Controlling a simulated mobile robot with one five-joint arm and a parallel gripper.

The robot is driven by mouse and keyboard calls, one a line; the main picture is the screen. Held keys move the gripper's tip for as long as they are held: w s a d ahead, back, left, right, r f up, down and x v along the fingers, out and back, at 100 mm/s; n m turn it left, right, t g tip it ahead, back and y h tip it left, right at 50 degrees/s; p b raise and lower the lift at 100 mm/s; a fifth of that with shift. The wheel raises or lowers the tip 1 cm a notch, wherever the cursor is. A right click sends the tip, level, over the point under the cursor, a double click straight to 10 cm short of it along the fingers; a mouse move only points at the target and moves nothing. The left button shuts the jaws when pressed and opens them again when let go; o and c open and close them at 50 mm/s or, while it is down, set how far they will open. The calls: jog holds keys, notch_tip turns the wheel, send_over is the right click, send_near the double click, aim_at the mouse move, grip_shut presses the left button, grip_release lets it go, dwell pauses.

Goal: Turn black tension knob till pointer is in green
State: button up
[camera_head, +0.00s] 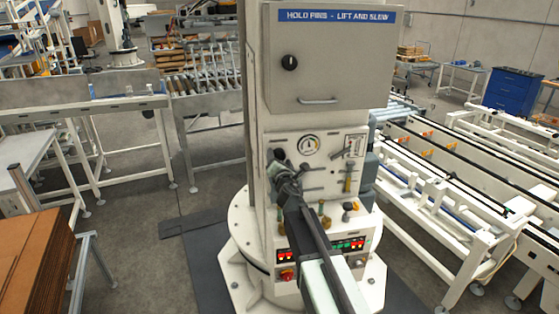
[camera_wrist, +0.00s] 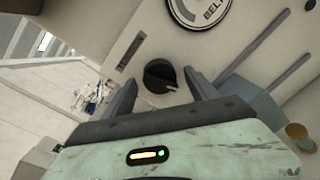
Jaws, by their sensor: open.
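The black tension knob (camera_wrist: 160,76) is round with a pale mark on its right side and sits on a light panel in the wrist view. My gripper (camera_wrist: 160,80) is open, with one finger on each side of the knob; I cannot tell whether either finger touches it. The round gauge (camera_head: 309,145) is on the column panel in the head view, right of my gripper (camera_head: 279,163).
A grey cabinet (camera_head: 320,60) with a handle is above the panel. A lever (camera_head: 347,182) and brass fittings (camera_head: 325,221) are right of and below my gripper. A red rotary switch (camera_head: 287,274) is low on the column. Conveyors (camera_head: 440,190) stand at the right.

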jog(key=s, duration=0.7)
jog(key=shift+s+d, duration=0.4)
jog(key=shift+d, duration=0.05)
jog(key=shift+r, duration=0.1)
jog(key=s+d+f+m+g+h, duration=0.1)
jog(key=d+f+m+h, duration=0.2)
jog(key=d, duration=0.5)
jog(key=d+f+m+g+h, duration=0.1)
jog(key=d+m+h, duration=0.1)
jog(key=d+m, duration=0.45)
jog(key=s+d+f+m+g+h, duration=0.2)
jog(key=s+d+f+m+g, duration=0.5)
jog(key=d+f, duration=0.25)
jog(key=s+a+f+m+g+y, duration=0.1)
jog(key=s+a+f+m+g, duration=0.1)
jog(key=s, duration=0.4)
jog(key=s+a+f+m+g+y, duration=0.2)
jog(key=s+a+f+m+g, duration=0.1)
jog(key=s+f+m, duration=0.2)
jog(key=s+a+f+m+g+y, duration=0.1)
jog(key=s+a+f+m+g, duration=0.2)
jog(key=s+m, duration=0.3)
jog(key=shift+s+f+y+b, duration=0.2)
jog(key=shift+s+y+b, duration=0.2)
jog(key=shift+s, duration=0.8)
